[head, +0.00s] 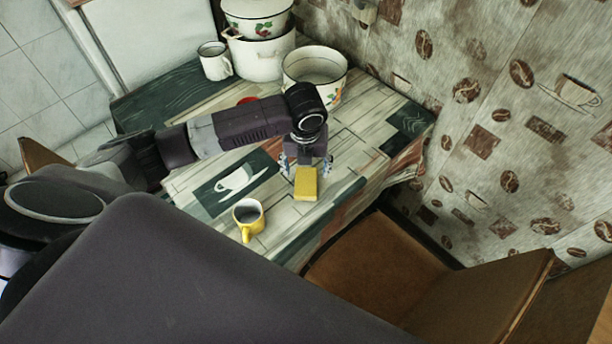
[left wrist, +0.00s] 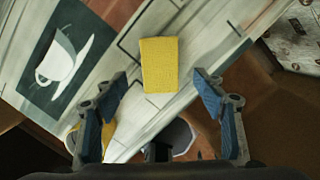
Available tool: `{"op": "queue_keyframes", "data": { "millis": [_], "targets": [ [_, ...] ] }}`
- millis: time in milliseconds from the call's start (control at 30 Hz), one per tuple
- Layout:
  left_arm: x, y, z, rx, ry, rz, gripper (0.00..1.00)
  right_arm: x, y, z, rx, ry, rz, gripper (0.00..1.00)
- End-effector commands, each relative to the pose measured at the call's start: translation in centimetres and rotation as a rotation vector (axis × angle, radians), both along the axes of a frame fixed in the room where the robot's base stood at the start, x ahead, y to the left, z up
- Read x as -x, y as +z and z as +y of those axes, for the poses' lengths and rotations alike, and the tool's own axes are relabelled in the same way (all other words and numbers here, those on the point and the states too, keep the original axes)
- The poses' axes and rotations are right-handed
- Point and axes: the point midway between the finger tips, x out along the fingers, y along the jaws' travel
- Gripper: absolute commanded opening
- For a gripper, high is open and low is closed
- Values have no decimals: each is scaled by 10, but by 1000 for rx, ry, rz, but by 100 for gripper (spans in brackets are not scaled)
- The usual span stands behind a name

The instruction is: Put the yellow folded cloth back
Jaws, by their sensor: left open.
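The yellow folded cloth (head: 306,184) lies flat on the patterned table (head: 200,190), near its front edge. In the left wrist view the cloth (left wrist: 160,64) lies ahead of the fingers and midway between them, with nothing touching it. My left gripper (head: 306,163) points down just behind the cloth in the head view. In the left wrist view its two blue-padded fingers (left wrist: 160,110) are spread wide with nothing between the tips. My right gripper is not seen.
A yellow mug (head: 247,219) stands left of the cloth, near the table edge. Enamel pots (head: 262,55), an open pot (head: 316,74) and a white mug (head: 214,61) stand at the back. A brown chair (head: 385,262) is by the front right edge.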

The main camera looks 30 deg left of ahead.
Motion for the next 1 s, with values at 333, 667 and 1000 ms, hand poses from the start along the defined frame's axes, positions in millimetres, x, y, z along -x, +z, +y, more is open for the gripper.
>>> {"op": "queue_keyframes", "data": {
  "millis": [333,667,1000],
  "targets": [
    [6,52,-3,0,0,-1,64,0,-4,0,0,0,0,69],
    [8,56,-4,1,1,1,64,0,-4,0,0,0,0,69],
    [8,56,-4,0,0,1,64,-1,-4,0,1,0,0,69]
  ]
}}
